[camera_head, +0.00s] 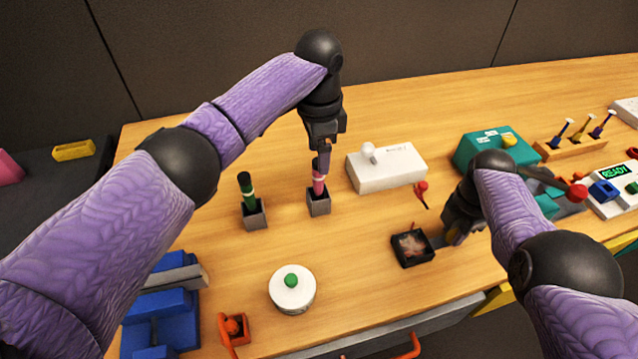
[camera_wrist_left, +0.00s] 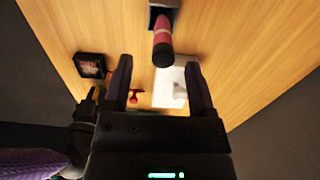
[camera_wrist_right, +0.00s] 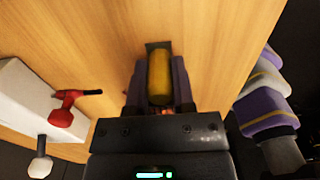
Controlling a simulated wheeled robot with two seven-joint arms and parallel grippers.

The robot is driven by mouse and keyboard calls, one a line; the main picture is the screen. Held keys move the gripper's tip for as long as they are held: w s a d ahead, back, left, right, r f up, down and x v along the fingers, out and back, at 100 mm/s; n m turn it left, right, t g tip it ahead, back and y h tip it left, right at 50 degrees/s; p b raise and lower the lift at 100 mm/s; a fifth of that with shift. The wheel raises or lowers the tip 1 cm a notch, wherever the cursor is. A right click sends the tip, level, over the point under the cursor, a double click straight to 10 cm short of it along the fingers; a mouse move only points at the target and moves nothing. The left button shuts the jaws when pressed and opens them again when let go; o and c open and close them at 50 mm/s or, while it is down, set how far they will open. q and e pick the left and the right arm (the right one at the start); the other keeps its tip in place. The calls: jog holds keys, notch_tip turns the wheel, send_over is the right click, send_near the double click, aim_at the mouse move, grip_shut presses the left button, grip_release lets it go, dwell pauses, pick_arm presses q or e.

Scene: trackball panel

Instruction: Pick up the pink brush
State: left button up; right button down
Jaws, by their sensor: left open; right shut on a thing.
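The pink brush (camera_head: 319,185) stands upright in a small grey holder (camera_head: 319,204) on the wooden table. My left gripper (camera_head: 322,150) points down just above it, with its fingers close around the brush's upper end. In the left wrist view the pink brush (camera_wrist_left: 163,38) shows with its dark end toward the camera, between the open fingers and apart from them. My right gripper (camera_head: 456,236) is low over the table beside a black tray. In the right wrist view it is shut on a yellow thing (camera_wrist_right: 159,76), with a dark square behind.
A green brush (camera_head: 247,192) in a grey holder stands left of the pink one. A white box (camera_head: 387,170) with a knob is to the right. The black tray (camera_head: 412,262) and a round white pot (camera_head: 292,295) are nearer. A red object (camera_head: 421,192) lies between.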

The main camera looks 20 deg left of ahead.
aim_at(318, 174)
pick_arm(q)
notch_tip(318, 174, down, 6)
jog(key=shift+w+f, duration=0.1)
jog(key=shift+w, duration=0.05)
grip_shut()
